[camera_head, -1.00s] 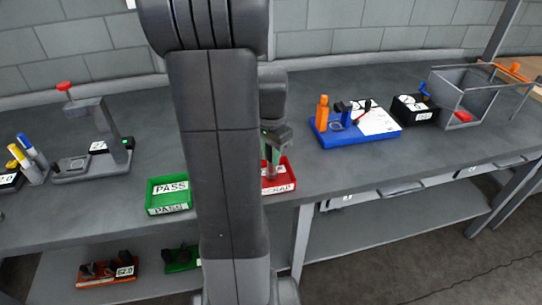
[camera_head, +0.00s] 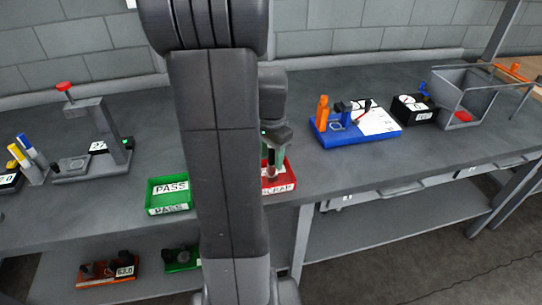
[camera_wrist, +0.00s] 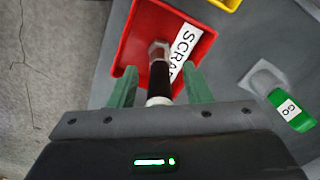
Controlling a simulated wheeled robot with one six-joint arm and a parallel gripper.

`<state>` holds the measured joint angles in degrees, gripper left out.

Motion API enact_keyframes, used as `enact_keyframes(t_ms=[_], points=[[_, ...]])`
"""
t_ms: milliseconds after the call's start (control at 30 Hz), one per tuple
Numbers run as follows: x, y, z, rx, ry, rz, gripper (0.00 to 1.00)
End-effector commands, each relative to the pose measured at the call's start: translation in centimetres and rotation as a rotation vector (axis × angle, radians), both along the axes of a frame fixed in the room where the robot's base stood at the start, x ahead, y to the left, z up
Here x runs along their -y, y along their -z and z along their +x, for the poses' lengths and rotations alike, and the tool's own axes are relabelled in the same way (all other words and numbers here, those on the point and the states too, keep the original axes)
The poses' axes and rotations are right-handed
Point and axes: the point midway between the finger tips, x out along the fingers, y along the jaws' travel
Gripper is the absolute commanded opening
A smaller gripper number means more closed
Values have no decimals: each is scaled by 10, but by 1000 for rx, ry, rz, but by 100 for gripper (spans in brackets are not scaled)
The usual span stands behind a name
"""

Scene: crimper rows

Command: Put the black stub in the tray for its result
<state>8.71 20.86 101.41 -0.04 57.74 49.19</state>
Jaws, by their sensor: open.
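The black stub (camera_wrist: 159,76) shows in the wrist view as a short black cylinder with a metal nut at its far end and a pale ring at its near end. It is between the fingers of my gripper (camera_wrist: 160,86), which is open, with a gap on each side. The stub's far end is over the red SCRAP tray (camera_wrist: 136,38); I cannot tell whether it rests on the floor. In the head view my gripper (camera_head: 273,155) is at the red tray (camera_head: 287,180), partly hidden by my arm. The green PASS tray (camera_head: 168,194) is to the left.
A press with a red knob (camera_head: 65,86) stands at the left. A blue board (camera_head: 352,130), a black box (camera_head: 413,110) and a grey bin (camera_head: 465,97) stand at the right. A green GO piece (camera_wrist: 290,110) is near the gripper. Bench between red tray and blue board is clear.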

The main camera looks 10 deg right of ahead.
Motion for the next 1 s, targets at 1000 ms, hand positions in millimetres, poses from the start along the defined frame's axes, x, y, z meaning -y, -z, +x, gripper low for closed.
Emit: enact_keyframes(t_ms=[1000], points=[[0, -114, 0, 0, 0, 0, 44]])
